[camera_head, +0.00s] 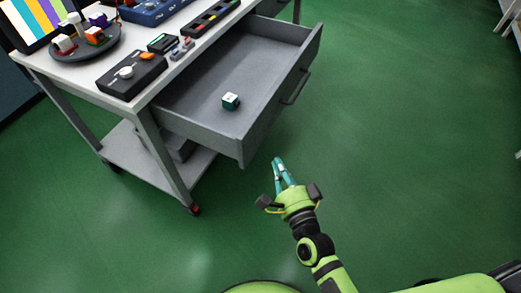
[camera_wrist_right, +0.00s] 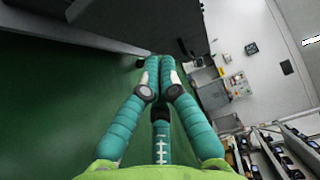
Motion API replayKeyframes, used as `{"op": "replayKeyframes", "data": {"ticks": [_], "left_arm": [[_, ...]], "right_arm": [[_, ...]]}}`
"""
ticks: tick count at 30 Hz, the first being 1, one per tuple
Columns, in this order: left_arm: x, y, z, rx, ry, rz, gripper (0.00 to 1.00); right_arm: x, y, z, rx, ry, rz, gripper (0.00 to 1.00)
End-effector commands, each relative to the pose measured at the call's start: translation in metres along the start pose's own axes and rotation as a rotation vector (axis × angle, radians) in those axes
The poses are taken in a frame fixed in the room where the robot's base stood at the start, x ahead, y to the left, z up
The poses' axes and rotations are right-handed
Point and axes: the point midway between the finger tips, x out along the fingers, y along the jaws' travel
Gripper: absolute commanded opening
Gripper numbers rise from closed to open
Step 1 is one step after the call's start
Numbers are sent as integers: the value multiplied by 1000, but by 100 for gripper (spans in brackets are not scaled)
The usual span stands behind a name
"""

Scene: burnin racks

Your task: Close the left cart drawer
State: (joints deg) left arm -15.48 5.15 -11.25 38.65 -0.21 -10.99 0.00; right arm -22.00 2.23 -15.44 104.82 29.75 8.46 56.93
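The grey cart drawer (camera_head: 205,105) is pulled well out from under the cart top in the head view. A small teal and white cube (camera_head: 231,101) lies inside it. The drawer front (camera_head: 285,98) carries a bar handle (camera_head: 296,87) on its outer face. My right gripper (camera_head: 279,161) is just beyond the drawer's near front corner, apart from it, over the floor. In the right wrist view its teal fingers (camera_wrist_right: 158,60) come together at the tips with nothing visible between them. My left gripper is not in view.
The cart top (camera_head: 70,72) holds a screen (camera_head: 38,18), a round tray (camera_head: 80,50) with small items, and a black box with a knob (camera_head: 132,74). The cart has a lower shelf (camera_head: 125,155) and casters. Green floor (camera_head: 410,130) is open to the right.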

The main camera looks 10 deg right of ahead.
Motion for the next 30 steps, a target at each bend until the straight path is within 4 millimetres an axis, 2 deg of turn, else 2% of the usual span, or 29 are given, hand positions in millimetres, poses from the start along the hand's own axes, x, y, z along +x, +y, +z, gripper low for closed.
{"op": "replayKeyframes", "data": {"ticks": [1, 5, 12, 30], "left_arm": [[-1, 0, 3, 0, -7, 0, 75], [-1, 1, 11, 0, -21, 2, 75], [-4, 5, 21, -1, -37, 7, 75], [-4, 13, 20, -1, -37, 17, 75]], "right_arm": [[13, -2, 0, 0, 1, -4, 0], [39, -1, 0, -1, 1, -2, 0], [60, 0, 23, 0, 1, 1, 0], [64, 1, 28, -3, 0, 2, 0]]}}
